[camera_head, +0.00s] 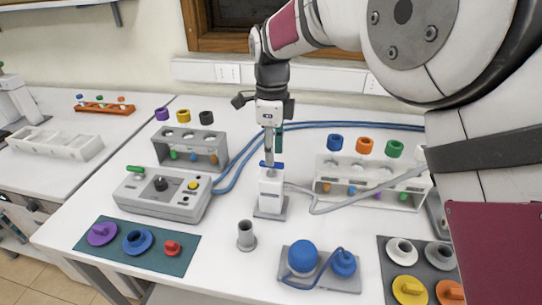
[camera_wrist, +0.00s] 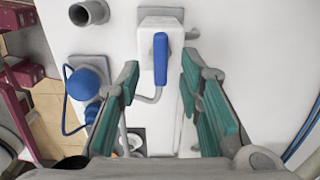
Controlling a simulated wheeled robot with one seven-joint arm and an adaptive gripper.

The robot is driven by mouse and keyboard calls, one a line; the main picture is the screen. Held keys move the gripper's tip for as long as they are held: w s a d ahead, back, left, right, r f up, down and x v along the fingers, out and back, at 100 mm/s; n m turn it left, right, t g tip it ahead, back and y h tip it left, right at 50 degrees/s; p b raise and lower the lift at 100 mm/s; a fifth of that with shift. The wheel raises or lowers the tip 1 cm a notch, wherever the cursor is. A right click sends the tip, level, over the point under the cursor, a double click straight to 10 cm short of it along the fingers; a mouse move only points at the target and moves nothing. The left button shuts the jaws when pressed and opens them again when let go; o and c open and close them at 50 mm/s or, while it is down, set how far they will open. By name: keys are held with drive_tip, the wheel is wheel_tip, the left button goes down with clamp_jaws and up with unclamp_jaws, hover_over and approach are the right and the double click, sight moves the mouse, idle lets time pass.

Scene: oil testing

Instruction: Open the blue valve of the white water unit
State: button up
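The white water unit (camera_head: 270,192) stands upright on a grey base plate in the middle of the table. Its blue valve (camera_head: 277,165) is a small lever on top. In the wrist view the blue valve (camera_wrist: 160,58) lies lengthwise toward me on the white unit (camera_wrist: 175,28). My gripper (camera_head: 272,149) points down just above the valve. In the wrist view my gripper (camera_wrist: 160,72) is open, its teal-padded fingers on either side of the lever with visible gaps. I cannot tell the exact height between fingertips and lever.
A grey control box (camera_head: 160,195) and a grey rack (camera_head: 190,145) stand left. A white rack (camera_head: 350,172) with coloured rings behind it stands right. A grey cup (camera_head: 246,236) and blue-capped device (camera_head: 302,256) are in front. Blue hoses (camera_head: 330,124) run behind my gripper.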

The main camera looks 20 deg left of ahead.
drive_tip(key=shift+f, duration=1.25)
drive_tip(key=shift+c, duration=0.5)
clamp_jaws()
